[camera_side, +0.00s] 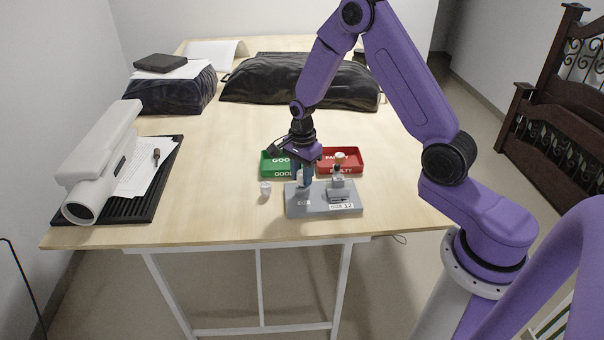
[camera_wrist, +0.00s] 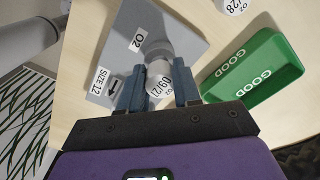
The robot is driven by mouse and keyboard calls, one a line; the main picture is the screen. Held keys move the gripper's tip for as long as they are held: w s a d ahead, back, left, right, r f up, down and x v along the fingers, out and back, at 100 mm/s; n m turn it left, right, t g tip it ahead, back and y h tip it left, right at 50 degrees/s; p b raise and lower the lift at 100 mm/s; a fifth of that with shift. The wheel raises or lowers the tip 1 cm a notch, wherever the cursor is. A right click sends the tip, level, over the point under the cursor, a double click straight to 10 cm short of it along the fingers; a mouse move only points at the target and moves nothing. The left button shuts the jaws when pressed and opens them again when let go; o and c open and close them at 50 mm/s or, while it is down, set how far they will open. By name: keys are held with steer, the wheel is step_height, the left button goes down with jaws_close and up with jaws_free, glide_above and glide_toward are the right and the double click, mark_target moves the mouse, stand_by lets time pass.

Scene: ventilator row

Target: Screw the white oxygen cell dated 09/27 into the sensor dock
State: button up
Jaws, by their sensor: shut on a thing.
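My gripper (camera_side: 304,181) is low over the left part of the grey sensor dock plate (camera_side: 318,208). In the wrist view, my gripper (camera_wrist: 158,88) has its blue fingers shut on a white cell (camera_wrist: 160,76). Its label shows O2 and a date starting 09/2; the last digit is hard to read. A grey round part of the dock (camera_wrist: 155,45) is just beyond the cell, and I cannot tell whether the two are joined. Another white cell (camera_side: 265,187) stands on the table left of the dock; a white cell labelled /28 (camera_wrist: 232,5) is partly cut off in the wrist view.
A green GOOD tray (camera_side: 275,172) and a red FAULTY tray (camera_side: 357,170) lie behind the dock. A grey post (camera_side: 338,182) stands on the plate's right part, with a tan-and-white top. A white device on a black mat (camera_side: 148,215) is at far left.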

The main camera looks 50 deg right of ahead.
steer(key=shift+f, duration=0.65)
stand_by(1.0)
steer(key=o, duration=0.9)
steer(key=shift+r, duration=0.15)
steer(key=shift+r, duration=0.45)
steer(key=shift+d, duration=0.1)
